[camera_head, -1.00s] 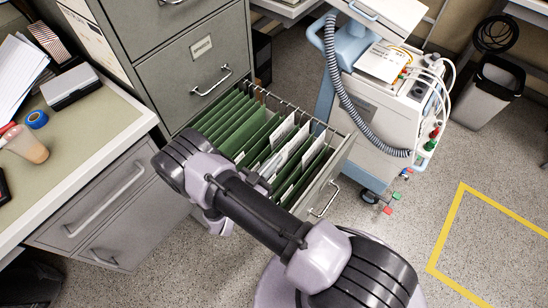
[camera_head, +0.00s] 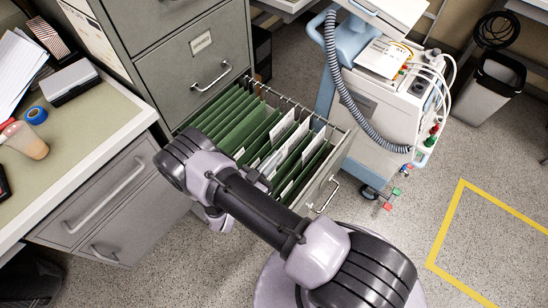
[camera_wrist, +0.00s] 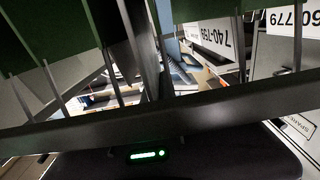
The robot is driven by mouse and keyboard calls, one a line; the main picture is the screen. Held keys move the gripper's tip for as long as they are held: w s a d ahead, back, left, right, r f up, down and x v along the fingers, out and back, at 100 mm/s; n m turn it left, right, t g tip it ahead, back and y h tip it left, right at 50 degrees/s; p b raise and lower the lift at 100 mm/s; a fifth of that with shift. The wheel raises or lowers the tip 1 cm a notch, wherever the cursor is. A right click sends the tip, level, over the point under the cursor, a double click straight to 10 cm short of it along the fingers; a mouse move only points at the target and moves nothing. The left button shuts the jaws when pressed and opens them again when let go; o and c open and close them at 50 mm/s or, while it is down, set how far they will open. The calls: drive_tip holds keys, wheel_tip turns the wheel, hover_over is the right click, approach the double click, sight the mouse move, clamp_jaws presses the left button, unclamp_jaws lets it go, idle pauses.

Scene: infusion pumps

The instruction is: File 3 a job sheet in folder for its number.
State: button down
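The open file drawer (camera_head: 322,190) holds a row of green hanging folders (camera_head: 228,117). White numbered cards or sheets (camera_head: 281,131) stand among them. In the wrist view, green folders (camera_wrist: 90,25) hang close by, and two upside-down white labels show, one ending in 779 (camera_wrist: 292,17) and one starting 740 (camera_wrist: 208,36). My arm reaches over the drawer in the head view, and my gripper cannot be made out clearly there. Dark bars cross the wrist view, and its fingertips cannot be told apart from them. I cannot tell whether a job sheet is held.
The grey cabinet (camera_head: 198,52) stands behind the drawer. A medical cart (camera_head: 375,115) with a hose stands close at right.

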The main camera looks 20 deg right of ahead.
drive_tip(key=c, duration=1.6)
unclamp_jaws()
drive_tip(key=shift+o, duration=0.2)
drive_tip(key=p+v, duration=0.4)
drive_tip(key=v, duration=1.3)
drive_tip(key=shift+s+a, duration=0.15)
drive_tip(key=shift+r, duration=0.1)
